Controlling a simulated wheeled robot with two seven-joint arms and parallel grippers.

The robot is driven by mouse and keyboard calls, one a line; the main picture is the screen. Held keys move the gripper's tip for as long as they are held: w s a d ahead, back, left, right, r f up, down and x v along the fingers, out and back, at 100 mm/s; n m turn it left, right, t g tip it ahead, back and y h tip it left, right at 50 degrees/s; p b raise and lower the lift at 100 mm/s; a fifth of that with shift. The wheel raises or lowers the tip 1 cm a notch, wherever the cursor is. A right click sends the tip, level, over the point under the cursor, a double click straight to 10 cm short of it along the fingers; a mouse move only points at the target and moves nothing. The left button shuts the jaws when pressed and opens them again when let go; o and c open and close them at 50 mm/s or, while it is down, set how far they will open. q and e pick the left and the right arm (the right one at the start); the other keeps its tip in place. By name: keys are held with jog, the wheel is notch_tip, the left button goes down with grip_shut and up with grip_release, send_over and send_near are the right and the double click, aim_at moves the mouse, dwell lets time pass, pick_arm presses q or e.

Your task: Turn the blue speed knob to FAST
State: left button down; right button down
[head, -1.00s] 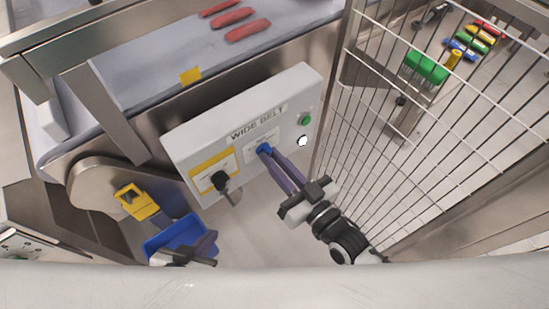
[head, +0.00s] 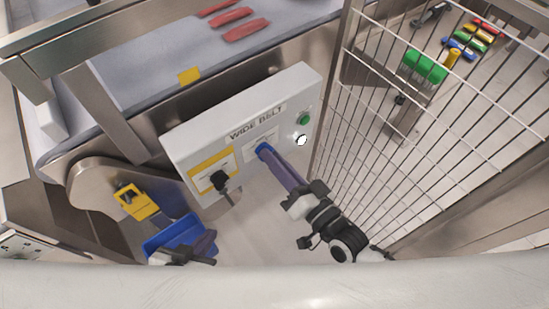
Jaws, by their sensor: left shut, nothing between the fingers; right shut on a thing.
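The blue speed knob (head: 263,151) sits on the front of the grey control box labelled WIDE BELT (head: 292,84). My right gripper (head: 268,155) reaches it from the lower right, its long purple fingers shut on the knob. The fingers hide much of the knob and part of its white label, so its pointer and the FAST mark cannot be read. My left gripper (head: 212,236) is low at the bottom left, shut and empty, in front of a blue tray (head: 165,239) and away from the box.
A black switch (head: 219,179) on a yellow plate is left of the knob. A green button (head: 304,119) and a white button (head: 300,140) are on its right. A wire mesh fence (head: 335,130) stands close right of my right arm. The belt (head: 140,75) carries red pieces behind.

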dwell(0.4)
jog(key=c, duration=1.8)
grip_release()
jog(key=shift+o, duration=0.2)
jog(key=v, duration=1)
jog(key=shift+s+d, duration=0.15)
